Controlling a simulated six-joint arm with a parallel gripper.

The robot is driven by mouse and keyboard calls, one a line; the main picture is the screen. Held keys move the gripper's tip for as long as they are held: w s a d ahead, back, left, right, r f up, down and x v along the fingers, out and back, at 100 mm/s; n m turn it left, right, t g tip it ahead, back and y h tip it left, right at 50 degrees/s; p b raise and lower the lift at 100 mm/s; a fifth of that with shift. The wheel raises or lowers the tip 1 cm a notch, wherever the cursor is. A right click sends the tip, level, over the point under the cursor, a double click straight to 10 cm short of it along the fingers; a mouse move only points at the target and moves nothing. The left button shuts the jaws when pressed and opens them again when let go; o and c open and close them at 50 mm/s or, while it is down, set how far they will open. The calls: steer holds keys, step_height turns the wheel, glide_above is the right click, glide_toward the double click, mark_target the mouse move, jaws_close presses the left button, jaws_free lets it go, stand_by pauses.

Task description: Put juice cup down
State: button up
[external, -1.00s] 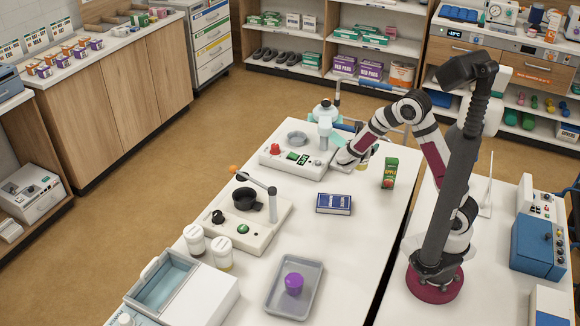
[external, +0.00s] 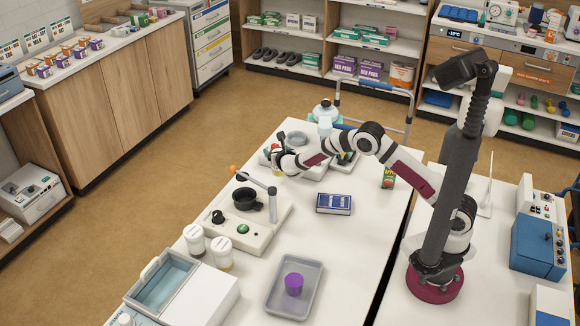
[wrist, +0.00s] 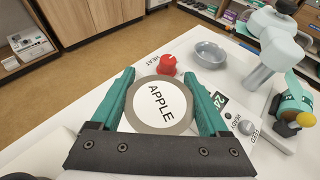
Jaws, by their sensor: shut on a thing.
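The juice cup (wrist: 160,104) shows from above in the wrist view, with a round white lid marked APPLE and a grey rim. It sits between the two teal fingers of my gripper (wrist: 160,76), which is shut on it. Its sides and underside are hidden. In the external view my gripper (external: 278,163) is at the left end of the white dispensing unit, and the cup is too small there to make out clearly.
White table is clear around the blue box.

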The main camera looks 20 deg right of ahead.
steer(key=shift+a+f, duration=0.35)
steer(key=shift+f, duration=1.85)
steer(key=shift+f, duration=0.1)
